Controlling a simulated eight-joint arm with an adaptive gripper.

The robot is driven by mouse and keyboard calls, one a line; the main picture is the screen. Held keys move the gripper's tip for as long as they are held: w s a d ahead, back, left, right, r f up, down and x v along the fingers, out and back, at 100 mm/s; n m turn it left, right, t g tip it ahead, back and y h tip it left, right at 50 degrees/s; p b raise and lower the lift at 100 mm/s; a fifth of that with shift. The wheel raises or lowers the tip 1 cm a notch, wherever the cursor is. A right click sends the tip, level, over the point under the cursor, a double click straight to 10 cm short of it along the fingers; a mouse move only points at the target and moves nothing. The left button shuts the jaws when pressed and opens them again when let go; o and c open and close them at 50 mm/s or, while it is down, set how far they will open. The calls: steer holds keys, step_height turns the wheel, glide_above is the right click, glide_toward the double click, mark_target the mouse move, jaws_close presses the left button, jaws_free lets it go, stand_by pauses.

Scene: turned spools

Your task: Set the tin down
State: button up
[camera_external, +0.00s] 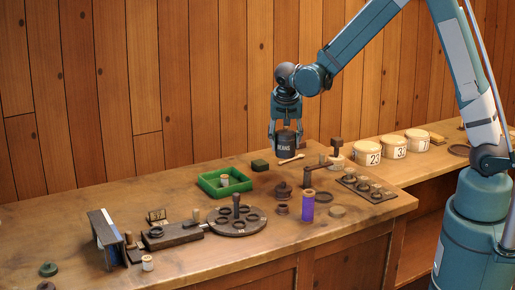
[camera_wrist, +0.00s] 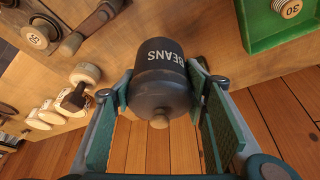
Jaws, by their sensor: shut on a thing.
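A dark tin (camera_external: 286,142) labelled BEANS hangs upright below my gripper (camera_external: 286,120). In the wrist view the tin (camera_wrist: 160,65) sits between the two fingers of my gripper (camera_wrist: 158,95), with its dark lid and wooden knob towards the camera. The fingers are shut on its sides. The tin appears to be above the back part of the wooden bench (camera_external: 190,265). How high it is above the bench is hard to tell.
A green tray (camera_external: 208,188) holding a spool, a dark green block (camera_external: 260,165) and a pale wooden piece (camera_external: 291,159) are near the tin. A round rack (camera_external: 222,226), a purple spool (camera_external: 307,208) and a pegged board (camera_external: 366,187) stand nearer. Numbered round boxes (camera_external: 393,148) are at right.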

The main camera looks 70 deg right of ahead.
mark_target(285, 146)
steer(key=shift+f, duration=2.85)
steer(key=shift+f, duration=2.05)
steer(key=shift+f+b, duration=0.2)
steer(key=shift+b, duration=0.1)
steer(key=o, duration=1)
steer(key=shift+c, duration=0.2)
steer(key=shift+r, duration=0.2)
steer(key=shift+p+v, duration=0.35)
steer(key=shift+v, duration=5.65)
